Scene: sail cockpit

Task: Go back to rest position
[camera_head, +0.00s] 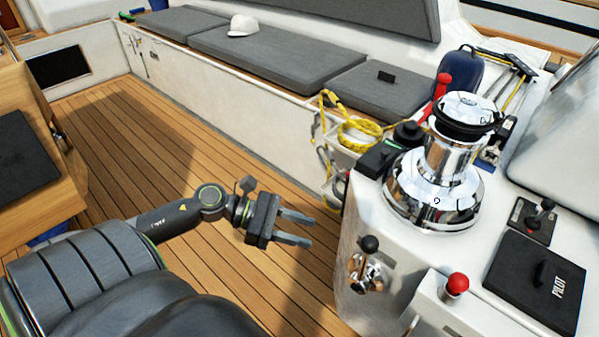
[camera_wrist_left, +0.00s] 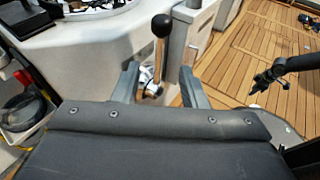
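My left gripper (camera_head: 296,228) is open and empty above the wooden deck, to the left of the white console. Its two fingers also show apart in the left wrist view (camera_wrist_left: 158,84). A lever with a black knob (camera_head: 369,244) is mounted on the console's side, to the right of the fingers and apart from them in the head view. In the left wrist view the lever (camera_wrist_left: 160,27) appears between the fingers, beyond them. My right gripper is not in the head view. A dark arm-like part (camera_wrist_left: 268,76) at the right of the wrist view is too unclear to name.
The chrome winch (camera_head: 437,180) stands on the console (camera_head: 350,210). A red-knobbed lever (camera_head: 457,284) and a black PILOT panel (camera_head: 535,280) are nearby. Yellow rope (camera_head: 352,128) hangs at the console's back. A cushioned bench (camera_head: 270,58) runs behind. The wooden deck (camera_head: 150,130) is clear.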

